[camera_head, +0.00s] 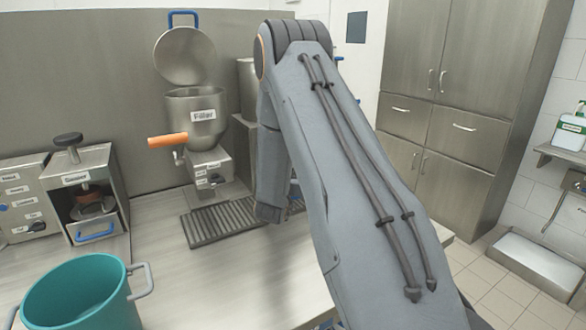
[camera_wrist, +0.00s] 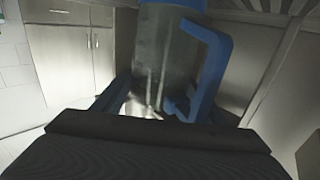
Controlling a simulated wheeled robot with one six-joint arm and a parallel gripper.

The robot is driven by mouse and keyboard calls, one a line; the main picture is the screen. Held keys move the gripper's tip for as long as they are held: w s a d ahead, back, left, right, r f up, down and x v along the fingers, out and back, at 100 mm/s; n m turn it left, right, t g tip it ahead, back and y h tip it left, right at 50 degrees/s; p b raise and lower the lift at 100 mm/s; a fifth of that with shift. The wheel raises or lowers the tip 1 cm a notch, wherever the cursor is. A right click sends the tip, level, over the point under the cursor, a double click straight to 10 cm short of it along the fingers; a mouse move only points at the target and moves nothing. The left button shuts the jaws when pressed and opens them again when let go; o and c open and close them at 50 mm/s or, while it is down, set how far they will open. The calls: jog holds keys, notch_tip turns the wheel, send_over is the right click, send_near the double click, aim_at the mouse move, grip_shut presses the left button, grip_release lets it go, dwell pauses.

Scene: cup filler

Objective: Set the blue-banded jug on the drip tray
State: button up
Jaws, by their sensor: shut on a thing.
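The jug (camera_wrist: 160,60) shows close up in the wrist view, with a grey see-through body, blue at its top edge in the picture and a blue handle on the right. My gripper (camera_wrist: 150,104) is shut on the jug. In the head view my arm hides the gripper and most of the jug; a bit of blue shows just right of the wrist. The dark slatted drip tray (camera_head: 222,221) lies on the counter under the filler (camera_head: 194,118). My wrist covers part of the tray's right side. I cannot tell whether the jug touches it.
The filler has an open round lid (camera_head: 184,55) and an orange lever (camera_head: 167,140). A teal pot (camera_head: 82,292) stands at front left. A machine with a dark knob (camera_head: 84,192) stands at left. The counter (camera_head: 210,285) before the tray is clear.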

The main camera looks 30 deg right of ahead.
jog(key=shift+f, duration=0.1)
jog(key=o, duration=1.4)
jog(key=shift+c, duration=0.2)
